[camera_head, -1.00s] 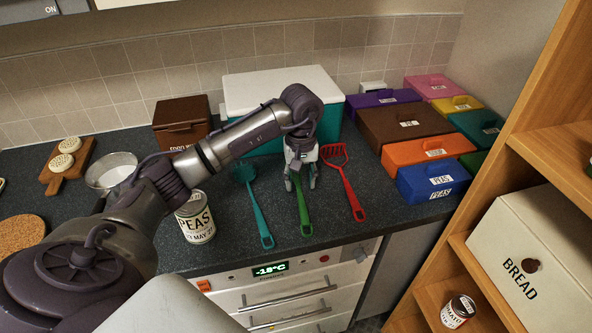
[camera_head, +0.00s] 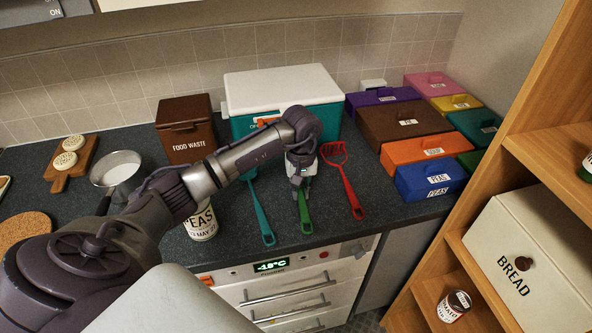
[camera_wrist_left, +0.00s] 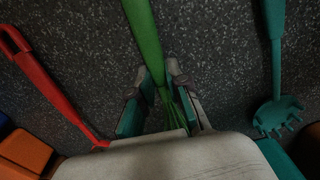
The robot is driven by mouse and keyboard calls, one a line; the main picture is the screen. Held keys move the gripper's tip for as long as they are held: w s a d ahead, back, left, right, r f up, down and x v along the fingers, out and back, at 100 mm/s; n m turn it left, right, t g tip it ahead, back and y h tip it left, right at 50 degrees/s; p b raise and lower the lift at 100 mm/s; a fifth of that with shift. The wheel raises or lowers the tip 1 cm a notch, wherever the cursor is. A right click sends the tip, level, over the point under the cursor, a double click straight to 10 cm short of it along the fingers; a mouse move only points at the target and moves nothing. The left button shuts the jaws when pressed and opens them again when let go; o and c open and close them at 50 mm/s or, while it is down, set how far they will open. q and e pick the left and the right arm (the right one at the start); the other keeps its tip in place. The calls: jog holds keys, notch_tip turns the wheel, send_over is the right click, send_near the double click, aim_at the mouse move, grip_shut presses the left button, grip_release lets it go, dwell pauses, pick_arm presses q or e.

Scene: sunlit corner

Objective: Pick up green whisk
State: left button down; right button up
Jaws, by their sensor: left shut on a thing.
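The green whisk (camera_head: 305,214) lies on the dark counter between a teal utensil and a red one, its handle toward the front edge. My left gripper (camera_head: 300,182) is over its upper part, hiding the head in the head view. In the left wrist view the whisk (camera_wrist_left: 146,40) runs between the two fingers of my left gripper (camera_wrist_left: 157,100), which are shut on it near where handle meets wires. Part of the wires is hidden under the gripper body. I cannot tell whether the whisk is off the counter. My right gripper is not in view.
The teal utensil (camera_head: 262,215) and red slotted turner (camera_head: 350,185) lie close on either side. A teal cooler box (camera_head: 240,123) stands behind. A peas can (camera_head: 202,226) stands left. Coloured boxes (camera_head: 420,150) fill the right, beside a wooden shelf (camera_head: 548,150).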

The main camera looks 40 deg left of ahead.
aim_at(300, 192)
pick_arm(q)
jog(key=shift+r+b, duration=0.3)
jog(key=shift+r, duration=0.25)
notch_tip(300, 192, up, 3)
jog(key=shift+a+f+b, duration=0.1)
jog(key=shift+f+b, duration=0.1)
jog(key=shift+b, duration=0.45)
jog(key=s+d+r+b, duration=0.2)
jog(key=s+d+r, duration=0.3)
jog(key=d, duration=0.5)
jog(key=shift+s+d+r, duration=0.25)
jog(key=shift+r, duration=0.95)
